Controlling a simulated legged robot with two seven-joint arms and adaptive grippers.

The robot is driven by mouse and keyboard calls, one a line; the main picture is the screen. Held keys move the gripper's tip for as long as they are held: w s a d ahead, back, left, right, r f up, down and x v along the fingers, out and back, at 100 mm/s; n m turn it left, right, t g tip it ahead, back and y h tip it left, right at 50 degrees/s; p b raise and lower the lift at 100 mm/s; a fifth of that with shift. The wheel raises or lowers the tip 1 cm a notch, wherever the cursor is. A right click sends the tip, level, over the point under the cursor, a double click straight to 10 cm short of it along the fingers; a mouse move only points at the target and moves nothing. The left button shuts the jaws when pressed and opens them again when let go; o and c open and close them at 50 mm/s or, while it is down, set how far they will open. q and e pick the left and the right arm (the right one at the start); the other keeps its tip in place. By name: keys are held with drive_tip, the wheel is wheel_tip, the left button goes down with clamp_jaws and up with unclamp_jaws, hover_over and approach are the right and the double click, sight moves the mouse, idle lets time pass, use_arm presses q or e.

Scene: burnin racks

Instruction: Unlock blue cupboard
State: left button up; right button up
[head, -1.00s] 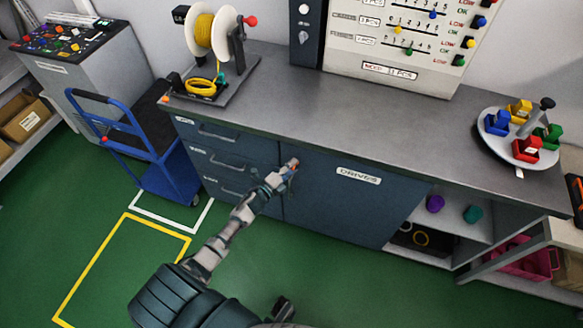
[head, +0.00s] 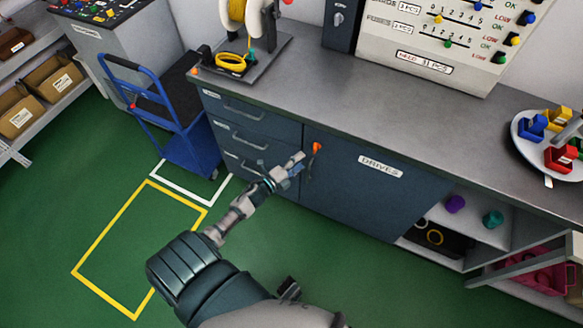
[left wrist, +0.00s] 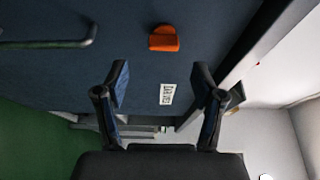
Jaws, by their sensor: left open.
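The blue cupboard (head: 365,195) has a closed door with a white "DRIVES" label, under the grey worktop. A small orange latch (head: 317,147) sits near the door's upper left corner. It also shows in the left wrist view (left wrist: 164,39), beyond the fingertips and at the top middle. My left gripper (head: 294,164) is just left of and slightly below the latch in the head view. In the left wrist view its two fingers (left wrist: 160,72) are spread with nothing between them, and they look apart from the latch. My right gripper is not in view.
Drawers (head: 242,135) with bar handles are left of the door. A blue trolley (head: 190,150) stands further left. An open shelf (head: 480,232) is to the right. A cable reel (head: 250,20) and a round tray (head: 522,141) stand on the worktop. Green floor is free in front.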

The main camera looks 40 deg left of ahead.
use_arm(q)
drive_tip(key=shift+s+a, duration=0.2)
drive_tip(key=shift+s, duration=0.95)
drive_tip(key=shift+s+a, duration=0.15)
drive_tip(key=shift+s, duration=1)
drive_tip(key=shift+f, duration=0.15)
drive_tip(key=s+d+f+n+g+y+p, duration=0.2)
drive_tip(key=s+d+f+n+g, duration=0.15)
drive_tip(key=s+f+n, duration=0.45)
drive_tip(key=s+d+f+n+g+y+p, duration=0.15)
drive_tip(key=s+f+n+g, duration=0.35)
drive_tip(key=f, duration=0.7)
drive_tip(key=s+d+f+n+g, duration=0.2)
drive_tip(key=s+d+f+g, duration=0.1)
drive_tip(key=s, duration=0.5)
drive_tip(key=s+d+f+n+g+p, duration=0.1)
drive_tip(key=s+d+f+g, duration=0.3)
drive_tip(key=s+d, duration=0.4)
drive_tip(key=shift+s+d+f+n+h, duration=0.35)
drive_tip(key=shift+n+h, duration=0.1)
drive_tip(key=shift+n, duration=0.45)
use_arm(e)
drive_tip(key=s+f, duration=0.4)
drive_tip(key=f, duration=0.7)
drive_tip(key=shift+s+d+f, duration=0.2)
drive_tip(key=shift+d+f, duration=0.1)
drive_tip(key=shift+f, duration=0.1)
